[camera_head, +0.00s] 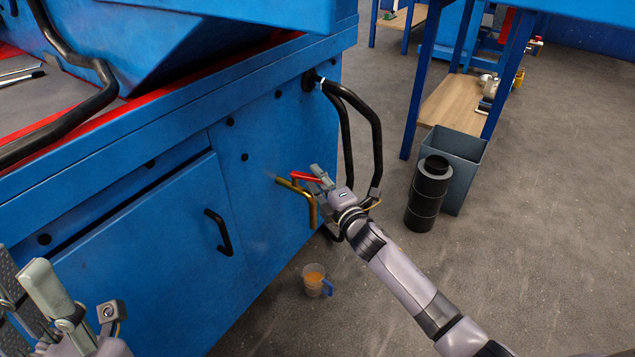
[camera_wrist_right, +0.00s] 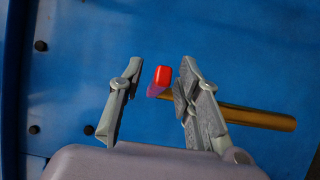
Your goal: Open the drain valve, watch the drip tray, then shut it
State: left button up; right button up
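The drain valve shows as a brass pipe (camera_head: 311,207) with a red lever handle (camera_head: 303,177) on the blue cabinet's side. In the right wrist view the end of the red handle (camera_wrist_right: 161,78) lies between the fingers, nearer the right one, with the brass pipe (camera_wrist_right: 258,118) behind. My right gripper (camera_head: 319,174) is open around the handle; its fingers (camera_wrist_right: 162,72) stand apart. A clear cup with blue handle and orange-brown liquid (camera_head: 314,283) stands on the floor below the valve. I see no separate drip tray. My left gripper (camera_head: 30,290) is open and empty at lower left, partly cut off.
The blue cabinet (camera_head: 180,240) has a door with a black handle (camera_head: 218,232). Black hoses (camera_head: 375,135) hang beside my right gripper. A black canister (camera_head: 428,195) and grey bin (camera_head: 462,160) stand to the right. The grey floor (camera_head: 540,240) at right is clear.

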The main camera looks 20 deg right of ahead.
jog(key=shift+w, duration=0.2)
grip_shut()
dwell(0.3)
dwell(0.5)
